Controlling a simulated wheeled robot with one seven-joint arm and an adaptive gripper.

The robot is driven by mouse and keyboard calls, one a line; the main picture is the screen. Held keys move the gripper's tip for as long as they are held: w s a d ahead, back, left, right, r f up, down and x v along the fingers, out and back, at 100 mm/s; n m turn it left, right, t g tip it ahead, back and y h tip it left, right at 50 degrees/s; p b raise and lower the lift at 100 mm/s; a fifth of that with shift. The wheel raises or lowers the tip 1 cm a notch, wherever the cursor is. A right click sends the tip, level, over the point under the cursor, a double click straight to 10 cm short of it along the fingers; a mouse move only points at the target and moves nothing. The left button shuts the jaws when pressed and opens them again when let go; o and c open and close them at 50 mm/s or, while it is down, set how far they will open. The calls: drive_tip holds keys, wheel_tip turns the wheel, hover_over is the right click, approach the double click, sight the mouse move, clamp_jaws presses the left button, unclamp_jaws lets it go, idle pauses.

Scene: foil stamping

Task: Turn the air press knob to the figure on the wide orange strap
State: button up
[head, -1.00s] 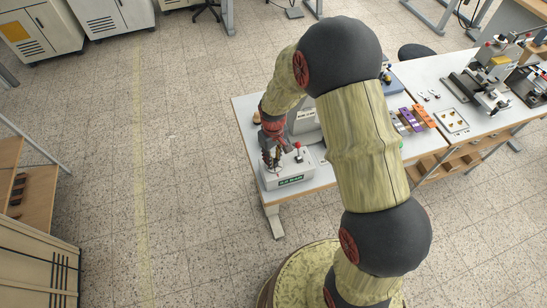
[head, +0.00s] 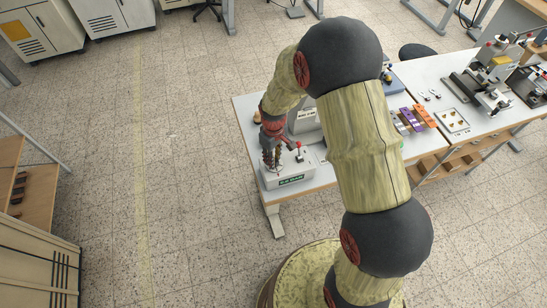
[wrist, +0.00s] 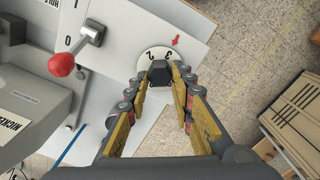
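The air press knob (wrist: 160,72) is a black block on a white dial (wrist: 146,63) in the wrist view. The figures 2 and 3 show on the dial, with 3 nearer the red arrow (wrist: 176,41) on the housing. The fingers of my gripper (wrist: 165,84) stand on both sides of the knob and appear to grip it. In the head view my gripper (head: 272,163) points down onto the white control box (head: 290,180). An orange strap (head: 424,116) lies on the table beside a purple strap (head: 409,119); their figures are too small to read.
A lever with a red ball (wrist: 61,64) stands left of the dial, by the marks 0 and 1. A grey machine body (wrist: 30,105) is farther left. The table (head: 246,112) carries more tools at right. Open floor lies left of it.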

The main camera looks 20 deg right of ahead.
drive_tip(key=o, duration=0.4)
drive_tip(key=shift+r, duration=0.1)
wheel_tip(320, 180, up, 12)
idle(0.6)
idle(0.5)
